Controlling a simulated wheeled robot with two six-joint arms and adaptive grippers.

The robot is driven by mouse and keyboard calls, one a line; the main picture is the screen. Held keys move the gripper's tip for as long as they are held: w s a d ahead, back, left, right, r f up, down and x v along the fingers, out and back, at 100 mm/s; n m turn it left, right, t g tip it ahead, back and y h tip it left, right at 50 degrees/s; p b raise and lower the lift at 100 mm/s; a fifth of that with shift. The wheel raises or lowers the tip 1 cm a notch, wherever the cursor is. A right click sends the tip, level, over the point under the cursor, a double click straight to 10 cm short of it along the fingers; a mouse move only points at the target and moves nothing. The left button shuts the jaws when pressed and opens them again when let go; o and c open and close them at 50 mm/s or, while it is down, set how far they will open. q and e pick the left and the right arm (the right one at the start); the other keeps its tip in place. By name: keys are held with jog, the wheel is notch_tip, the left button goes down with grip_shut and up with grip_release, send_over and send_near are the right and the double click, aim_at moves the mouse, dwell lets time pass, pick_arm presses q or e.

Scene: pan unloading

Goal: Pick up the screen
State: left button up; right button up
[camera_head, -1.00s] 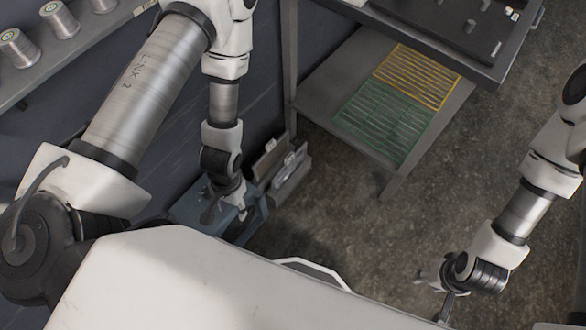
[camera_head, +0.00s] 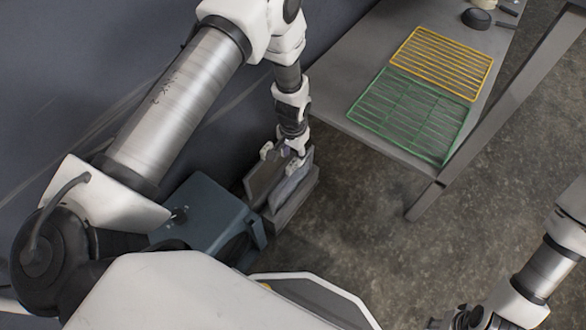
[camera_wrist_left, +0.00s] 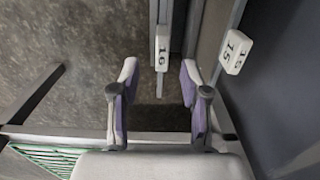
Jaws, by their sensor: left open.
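Two upright thin panels that appear to be the screens stand side by side in a grey floor rack (camera_head: 293,207). One panel carries a white tag marked 16 (camera_wrist_left: 162,48); the other carries a white tag marked 15 (camera_wrist_left: 235,50). My left gripper (camera_head: 283,152) is open over the top of the rack, at the panels' upper edges. In the left wrist view, tag 16 lies ahead between its two purple-lined fingers (camera_wrist_left: 158,95), apart from both. Tag 15 is outside, to the right. My right gripper (camera_head: 465,320) is at the bottom edge, partly cut off.
A blue-grey box (camera_head: 205,215) stands left of the rack, close to my base. A grey shelf (camera_head: 365,133) at upper right bears a yellow wire grid (camera_head: 441,62) and a green wire grid (camera_head: 410,113). A wall is behind at left. The floor (camera_head: 370,230) right of the rack is clear.

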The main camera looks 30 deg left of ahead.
aim_at(292, 163)
pick_arm(q)
notch_tip(292, 163, down, 6)
jog(key=b, duration=0.2)
jog(key=shift+a+f+b, duration=0.1)
jog(key=shift+b, duration=0.25)
grip_shut()
